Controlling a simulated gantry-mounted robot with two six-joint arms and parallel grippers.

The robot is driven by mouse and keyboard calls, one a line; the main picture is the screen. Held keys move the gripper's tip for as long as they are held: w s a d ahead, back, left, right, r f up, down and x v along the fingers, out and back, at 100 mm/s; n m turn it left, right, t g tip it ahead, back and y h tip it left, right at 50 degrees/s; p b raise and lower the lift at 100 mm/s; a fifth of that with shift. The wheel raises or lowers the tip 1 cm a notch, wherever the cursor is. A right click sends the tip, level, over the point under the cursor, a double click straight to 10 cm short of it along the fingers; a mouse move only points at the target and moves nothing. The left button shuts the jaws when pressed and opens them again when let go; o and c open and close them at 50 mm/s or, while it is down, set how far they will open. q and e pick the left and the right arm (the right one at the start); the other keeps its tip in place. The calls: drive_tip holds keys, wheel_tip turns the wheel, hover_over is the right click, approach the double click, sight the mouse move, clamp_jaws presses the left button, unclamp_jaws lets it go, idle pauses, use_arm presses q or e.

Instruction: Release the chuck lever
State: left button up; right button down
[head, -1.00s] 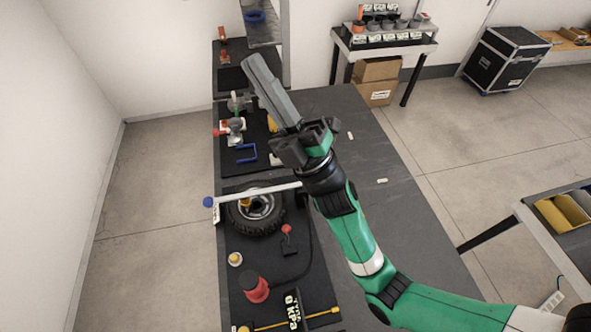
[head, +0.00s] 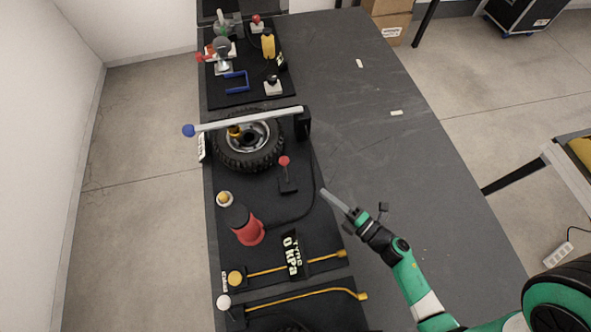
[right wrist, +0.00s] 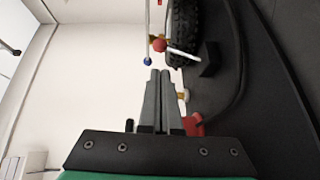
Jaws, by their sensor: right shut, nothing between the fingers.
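A red-knobbed lever (head: 284,161) stands up from a small black block (head: 288,185) on the bench mat. A long pale bar with a blue knob (head: 188,131) lies across above the tyre (head: 248,155), its other end at a black post (head: 302,122). I cannot tell which is the chuck lever. My right gripper (head: 325,193) is shut and empty, right of the red-knobbed lever and apart from it. In the right wrist view the shut fingers (right wrist: 160,74) point toward the red knob (right wrist: 160,45) and blue knob (right wrist: 147,61). My left gripper is out of view.
A red cone-like pump (head: 247,230) and a black cable lie left of my gripper. Clamps and a blue handle (head: 236,82) are at the back. The right bench surface (head: 365,125) is mostly clear.

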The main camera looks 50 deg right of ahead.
drive_tip(key=b, duration=0.3)
approach(285, 170)
drive_tip(key=w+r, duration=0.1)
drive_tip(key=w, duration=0.1)
drive_tip(key=w+d, duration=0.1)
drive_tip(key=w, duration=0.1)
drive_tip(key=w+r, duration=0.1)
drive_tip(key=w, duration=0.1)
drive_tip(key=shift+w+d+r, duration=0.1)
drive_tip(key=shift+d+r, duration=0.1)
drive_tip(key=shift+r, duration=0.15)
drive_tip(key=shift+p, duration=0.3)
drive_tip(key=shift+w+d, duration=0.4)
drive_tip(key=shift+w, duration=0.1)
drive_tip(key=shift+w+d, duration=0.15)
drive_tip(key=shift+w, duration=0.1)
